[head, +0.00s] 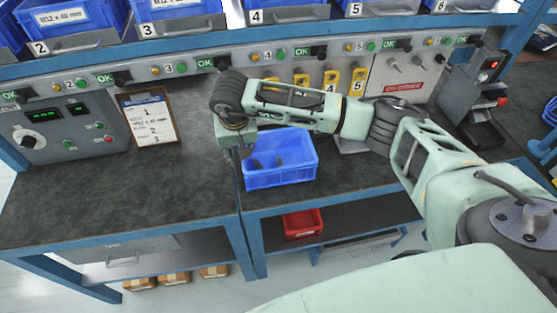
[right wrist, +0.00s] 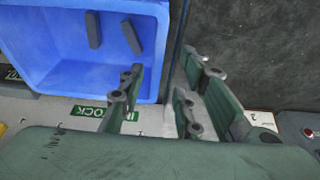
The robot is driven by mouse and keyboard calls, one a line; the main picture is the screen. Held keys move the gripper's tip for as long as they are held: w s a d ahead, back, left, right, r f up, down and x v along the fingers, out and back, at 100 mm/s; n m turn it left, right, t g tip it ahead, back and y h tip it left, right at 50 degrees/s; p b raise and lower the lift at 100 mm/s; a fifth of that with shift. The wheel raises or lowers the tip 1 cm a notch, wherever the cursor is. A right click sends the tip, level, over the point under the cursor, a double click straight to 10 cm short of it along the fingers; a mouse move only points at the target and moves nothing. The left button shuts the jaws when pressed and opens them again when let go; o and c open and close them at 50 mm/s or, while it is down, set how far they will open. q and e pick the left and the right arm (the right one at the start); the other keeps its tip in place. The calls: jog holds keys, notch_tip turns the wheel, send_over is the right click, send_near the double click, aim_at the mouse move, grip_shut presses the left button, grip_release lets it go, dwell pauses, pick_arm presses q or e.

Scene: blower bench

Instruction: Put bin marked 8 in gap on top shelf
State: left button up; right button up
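A blue bin (head: 281,178) with a few dark parts inside stands on the dark bench top, near the front edge. No number can be read on it. It also shows in the right wrist view (right wrist: 75,73), at the upper left. My right gripper (head: 241,150) points down at the bin's left side in the head view. In the right wrist view the gripper (right wrist: 163,90) is open, its fingers apart on either side of the bin's side wall, not visibly closed on it. The top shelf (head: 330,30) holds blue bins over labels 2 to 6; no gap shows clearly. My left gripper is out of view.
A clipboard (head: 149,118) leans at the back left beside a grey control box (head: 66,125). Yellow numbered holders (head: 358,80) and a grey device (head: 475,85) stand behind. A red bin (head: 303,224) sits on the lower shelf. The bench's left part is clear.

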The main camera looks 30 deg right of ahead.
jog(key=shift+d+f+p, duration=0.15)
jog(key=shift+f+p, duration=0.2)
jog(key=shift+f, duration=0.2)
jog(key=shift+d+f+p, duration=0.15)
jog(key=shift+f+p, duration=0.15)
jog(key=shift+f, duration=0.2)
jog(key=x, duration=0.2)
jog(key=shift+w+f, duration=0.1)
jog(key=shift+f, duration=0.2)
jog(key=shift+w+f, duration=0.1)
jog(key=shift+f, duration=0.05)
jog(key=c, duration=0.4)
grip_shut()
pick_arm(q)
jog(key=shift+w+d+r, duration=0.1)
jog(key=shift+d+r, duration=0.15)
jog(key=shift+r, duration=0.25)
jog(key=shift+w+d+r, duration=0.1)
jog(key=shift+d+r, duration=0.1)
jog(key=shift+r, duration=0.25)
